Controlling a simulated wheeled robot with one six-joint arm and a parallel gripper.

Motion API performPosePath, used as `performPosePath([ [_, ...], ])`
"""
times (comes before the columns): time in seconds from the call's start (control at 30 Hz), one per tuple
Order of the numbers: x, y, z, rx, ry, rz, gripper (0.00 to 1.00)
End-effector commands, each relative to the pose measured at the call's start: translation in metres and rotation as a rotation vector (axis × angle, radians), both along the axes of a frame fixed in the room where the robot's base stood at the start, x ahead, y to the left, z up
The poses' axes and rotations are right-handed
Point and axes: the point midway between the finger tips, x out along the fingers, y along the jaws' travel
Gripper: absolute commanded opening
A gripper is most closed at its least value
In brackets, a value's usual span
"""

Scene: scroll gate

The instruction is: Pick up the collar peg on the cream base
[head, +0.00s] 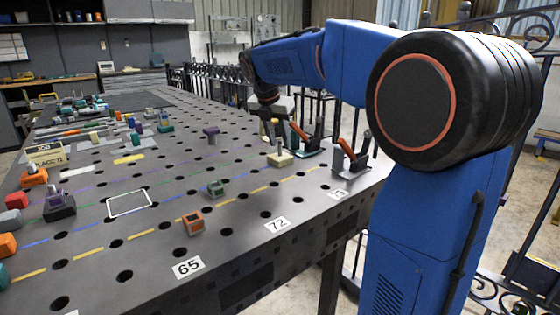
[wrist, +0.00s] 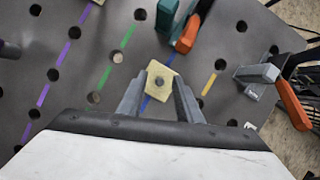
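The collar peg (head: 278,146) stands upright on its cream base (head: 282,160) toward the far right of the table. My gripper (wrist: 160,78) is open, with one grey finger on each side of the peg. In the head view my gripper (head: 270,128) hangs just above and beside the peg, partly hiding it. I cannot tell whether the fingertips reach down to the collar.
A toggle clamp with an orange handle on a green base (head: 310,152) stands close to the right, and another (head: 350,160) beyond it. A purple-grey T-shaped piece (head: 211,134), a green block (head: 215,188) and an orange block (head: 193,222) stand to the left.

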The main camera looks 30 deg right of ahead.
Motion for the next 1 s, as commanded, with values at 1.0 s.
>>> performPosePath([
  [1.0,0.0040,-0.0054,-0.0157,0.000,0.000,0.000,0.00],
])
